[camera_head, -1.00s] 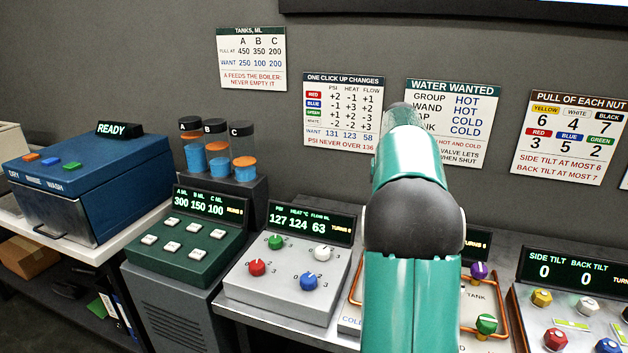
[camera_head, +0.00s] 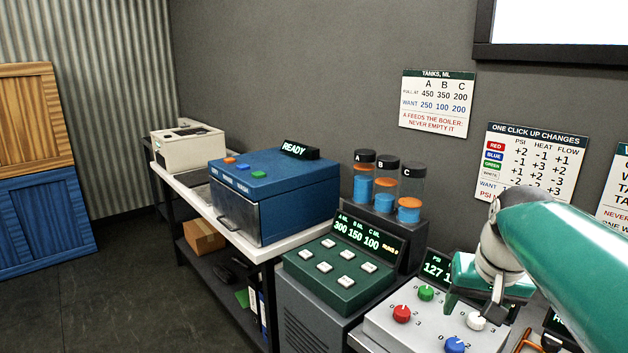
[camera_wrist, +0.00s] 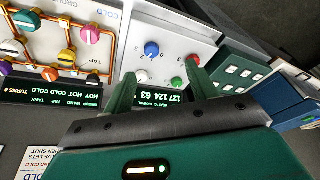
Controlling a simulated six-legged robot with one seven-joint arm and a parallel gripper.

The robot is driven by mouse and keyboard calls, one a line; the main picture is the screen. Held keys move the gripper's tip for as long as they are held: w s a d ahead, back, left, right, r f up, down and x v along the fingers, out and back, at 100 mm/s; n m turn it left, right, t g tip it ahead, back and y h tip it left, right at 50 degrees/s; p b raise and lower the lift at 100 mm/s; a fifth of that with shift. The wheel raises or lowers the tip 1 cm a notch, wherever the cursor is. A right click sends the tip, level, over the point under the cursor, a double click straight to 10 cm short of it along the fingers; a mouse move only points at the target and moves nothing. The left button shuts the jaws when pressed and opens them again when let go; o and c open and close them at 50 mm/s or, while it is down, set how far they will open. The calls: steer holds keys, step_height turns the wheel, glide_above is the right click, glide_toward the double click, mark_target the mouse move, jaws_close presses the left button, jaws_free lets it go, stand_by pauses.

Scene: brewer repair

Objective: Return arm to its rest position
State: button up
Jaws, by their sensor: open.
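My gripper (camera_head: 474,298) hangs at the right of the head view, over the back of the grey knob panel (camera_head: 408,326). In the wrist view my gripper (camera_wrist: 159,86) has its two green fingers apart with nothing between them. Beyond the fingers is the panel's display (camera_wrist: 160,98), reading 127 124 63 upside down. The panel's blue knob (camera_wrist: 152,49) also shows there. I cannot tell the exact gap between the fingers and the panel. My arm runs off the right edge of the head view, bent at the elbow.
A green button box (camera_head: 340,275) and tanks A, B and C (camera_head: 386,190) stand left of the knob panel. A blue washer (camera_head: 275,190) reading READY sits on a white bench. Blue and wooden crates (camera_head: 35,230) stand far left. The floor (camera_head: 150,300) between is clear.

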steer(key=s+a+f+n+t, duration=0.1)
steer(key=s+a+f, duration=0.2)
steer(key=s+a, duration=0.2)
steer(key=s+a+f+n+t, duration=0.1)
steer(key=s+a+f+n, duration=0.1)
steer(key=s+a+f, duration=0.2)
steer(key=s+a, duration=0.2)
steer(key=a, duration=0.1)
steer(key=shift+s+n, duration=0.2)
steer(key=shift+n, duration=0.1)
